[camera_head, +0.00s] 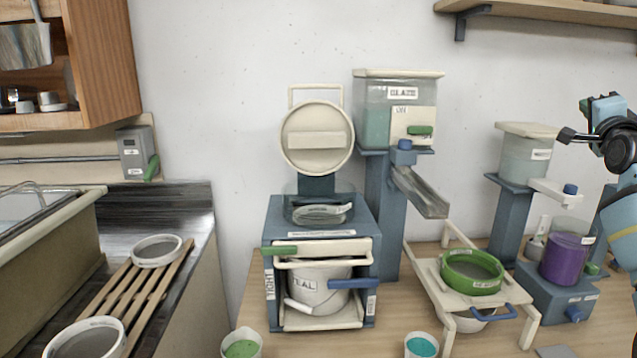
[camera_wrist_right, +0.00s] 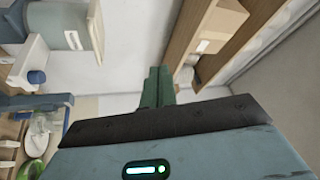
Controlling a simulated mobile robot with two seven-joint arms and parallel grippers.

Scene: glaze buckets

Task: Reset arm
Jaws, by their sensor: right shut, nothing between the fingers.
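My right gripper (camera_head: 566,134) is at the right edge of the head view, raised above the bench beside the right-hand dispenser. Its fingers are shut with nothing between them. In the right wrist view the closed green fingers (camera_wrist_right: 158,88) point away from the wrist toward the wall, below a wooden shelf. My right arm comes in from the right edge. My left gripper does not show in either view.
The bench holds a blue stand with a TEAL bucket (camera_head: 318,288), a glaze dispenser (camera_head: 388,112), a green-rimmed sieve (camera_head: 472,272) and a purple container (camera_head: 566,258). A wall shelf (camera_head: 545,12) is above right. A sink (camera_head: 45,245) and slatted rack (camera_head: 140,290) are left.

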